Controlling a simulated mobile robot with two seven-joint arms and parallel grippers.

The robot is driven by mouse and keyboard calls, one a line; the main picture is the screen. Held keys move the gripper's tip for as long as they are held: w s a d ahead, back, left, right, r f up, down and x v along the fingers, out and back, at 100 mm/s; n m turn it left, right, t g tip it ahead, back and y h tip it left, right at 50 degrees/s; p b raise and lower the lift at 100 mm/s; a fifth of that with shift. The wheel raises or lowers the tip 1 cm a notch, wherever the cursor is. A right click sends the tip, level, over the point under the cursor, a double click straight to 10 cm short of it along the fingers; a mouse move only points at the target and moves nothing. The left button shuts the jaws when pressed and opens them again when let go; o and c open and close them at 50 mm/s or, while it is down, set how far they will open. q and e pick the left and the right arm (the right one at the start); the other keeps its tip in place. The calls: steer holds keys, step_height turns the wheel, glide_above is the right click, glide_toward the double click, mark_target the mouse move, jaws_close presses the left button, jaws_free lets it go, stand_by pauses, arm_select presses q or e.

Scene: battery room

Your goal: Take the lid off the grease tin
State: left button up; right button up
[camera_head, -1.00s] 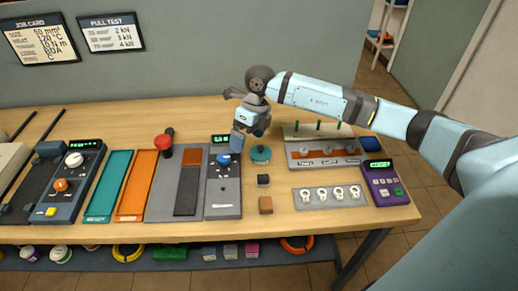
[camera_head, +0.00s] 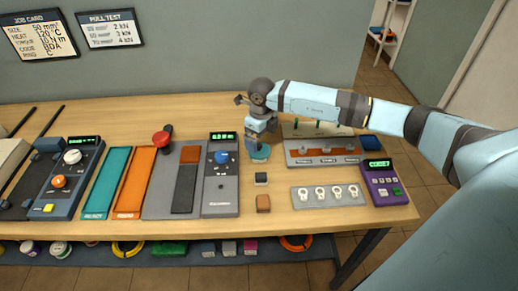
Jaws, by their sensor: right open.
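The grease tin (camera_head: 260,156) is a small round teal tin on the wooden bench, right of the grey device with the blue knob. My right gripper (camera_head: 257,145) points down at it from above, with the fingers at the tin's top. The gripper and wrist hide the tin's upper and back part, so I cannot tell whether the fingers touch the lid. The right gripper is open. My left gripper is not in view.

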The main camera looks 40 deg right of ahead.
mark_target(260, 146)
steer(key=f, duration=0.4)
steer(key=shift+a+f+p, duration=0.2)
steer(key=shift+f+p, duration=0.1)
steer(key=shift+p, duration=0.05)
steer(key=c, duration=0.8)
